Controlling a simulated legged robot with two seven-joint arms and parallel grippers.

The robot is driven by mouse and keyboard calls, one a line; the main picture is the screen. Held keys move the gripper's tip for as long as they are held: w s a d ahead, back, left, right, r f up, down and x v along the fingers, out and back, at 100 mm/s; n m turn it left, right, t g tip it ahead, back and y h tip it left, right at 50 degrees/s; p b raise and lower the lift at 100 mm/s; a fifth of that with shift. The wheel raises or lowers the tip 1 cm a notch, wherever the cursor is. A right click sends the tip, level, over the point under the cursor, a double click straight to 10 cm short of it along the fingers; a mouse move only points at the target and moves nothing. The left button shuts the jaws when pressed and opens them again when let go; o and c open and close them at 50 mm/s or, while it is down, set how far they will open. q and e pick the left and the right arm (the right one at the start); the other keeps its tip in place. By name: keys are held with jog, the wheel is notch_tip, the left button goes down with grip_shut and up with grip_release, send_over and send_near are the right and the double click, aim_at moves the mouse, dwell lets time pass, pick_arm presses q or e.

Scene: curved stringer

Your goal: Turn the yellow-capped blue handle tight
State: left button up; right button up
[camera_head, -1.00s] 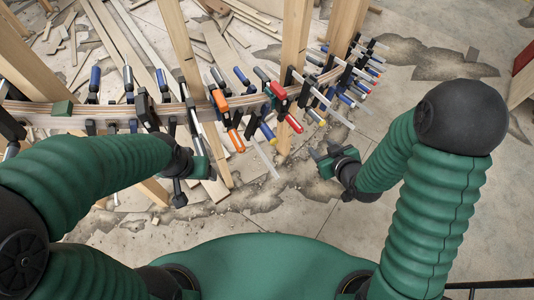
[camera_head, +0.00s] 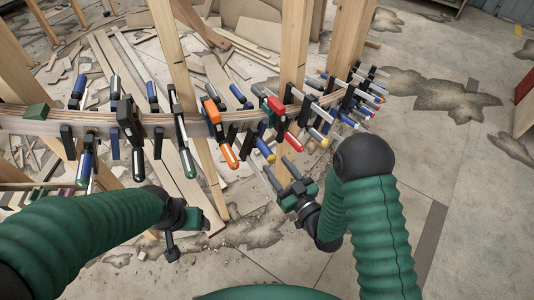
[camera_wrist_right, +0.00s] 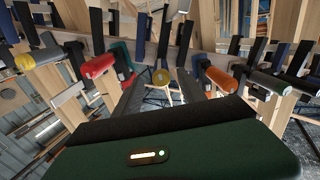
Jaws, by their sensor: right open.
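A blue handle with a yellow cap (camera_head: 266,150) hangs on a clamp between an orange handle and a red handle on the curved wooden stringer (camera_head: 190,126). In the right wrist view its round yellow cap (camera_wrist_right: 160,77) faces the camera near the middle, between the dark fingers. My right gripper (camera_head: 281,172) is open, just below and to the right of the cap in the head view, and looks apart from it. My left gripper (camera_head: 185,216) is at lower left, away from this handle; its jaws are unclear.
The red handle (camera_head: 292,141) and orange handle (camera_head: 228,155) flank the blue one closely. Another yellow-capped handle (camera_head: 319,138) is farther right. Wooden posts (camera_head: 294,50) rise behind the clamps. Scrap boards lie beyond; the floor at right (camera_head: 440,160) is clear.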

aim_at(267, 154)
jog(key=x, duration=0.6)
jog(key=shift+w+a, duration=0.2)
jog(key=shift+w, duration=0.1)
grip_shut()
